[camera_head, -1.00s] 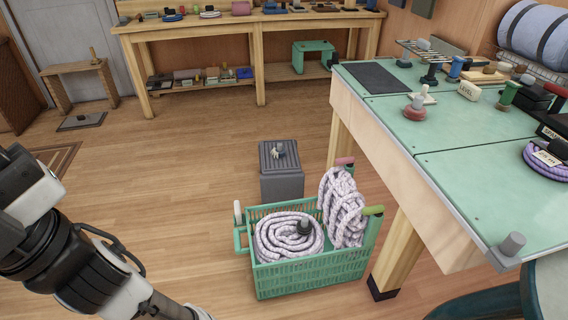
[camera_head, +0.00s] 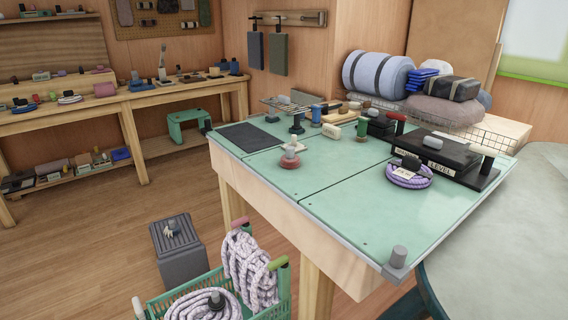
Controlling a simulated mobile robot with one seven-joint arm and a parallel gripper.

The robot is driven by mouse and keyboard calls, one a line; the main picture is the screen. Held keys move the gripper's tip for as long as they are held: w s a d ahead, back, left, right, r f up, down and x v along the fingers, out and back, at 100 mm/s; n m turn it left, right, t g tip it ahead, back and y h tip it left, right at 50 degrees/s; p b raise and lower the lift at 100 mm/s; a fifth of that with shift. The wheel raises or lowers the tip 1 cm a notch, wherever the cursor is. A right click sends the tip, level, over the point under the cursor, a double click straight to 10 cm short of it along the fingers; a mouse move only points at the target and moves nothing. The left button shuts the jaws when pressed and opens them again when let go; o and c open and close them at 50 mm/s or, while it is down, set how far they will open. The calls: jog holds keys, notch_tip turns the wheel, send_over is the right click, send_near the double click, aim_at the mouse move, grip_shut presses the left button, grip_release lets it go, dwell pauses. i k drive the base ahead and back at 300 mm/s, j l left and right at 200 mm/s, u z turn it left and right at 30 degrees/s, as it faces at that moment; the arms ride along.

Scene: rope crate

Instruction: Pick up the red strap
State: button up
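I cannot make out a clear red strap in the camera view. Red items on the green-topped workbench (camera_head: 330,205) are a round red base with a pale knob (camera_head: 290,159), near the left side, and a small red handle (camera_head: 397,118) by the dark blocks at the back. My gripper is not in view.
A green crate (camera_head: 178,292) with coiled pale rope (camera_head: 205,304) stands on the floor at the bottom, below the workbench's left side. A grey box (camera_head: 179,255) stands behind it. A purple rope coil (camera_head: 408,181) lies on the workbench. Open floor lies left.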

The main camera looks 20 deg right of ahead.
aim_at(289, 161)
jog(key=i+l, duration=0.2)
jog(key=i, duration=0.3)
jog(key=i+l, duration=0.2)
jog(key=i, duration=0.35)
jog(key=z, duration=0.05)
